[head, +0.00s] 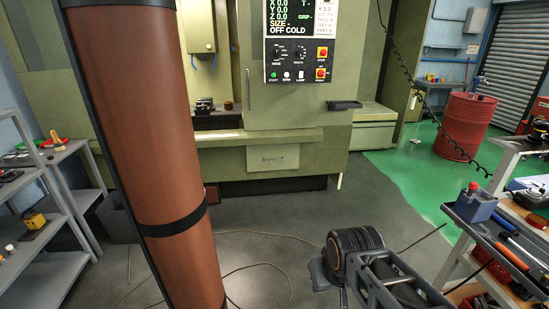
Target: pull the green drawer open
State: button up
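No other green drawer shows clearly. Dark, ringed parts that look like my arm are at the bottom, right of centre. My gripper (325,272) seems to be at their left side, dark and partly hidden. Its fingers cannot be made out. It is low in the picture, well in front of the machine, and nothing shows it touching the drawer.
A grey tool cart (500,240) with several tools stands at the right. A grey shelf unit (35,215) stands at the left. A red barrel (467,127) is at the back right. Cables lie on the grey floor (270,240), which is otherwise mostly open before the machine.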

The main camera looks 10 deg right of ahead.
aim_at(259, 158)
jog(key=u, duration=0.05)
jog(key=i, duration=4.35)
jog(key=z, duration=2.8)
jog(key=k, duration=0.85)
jog(key=u, duration=2.4)
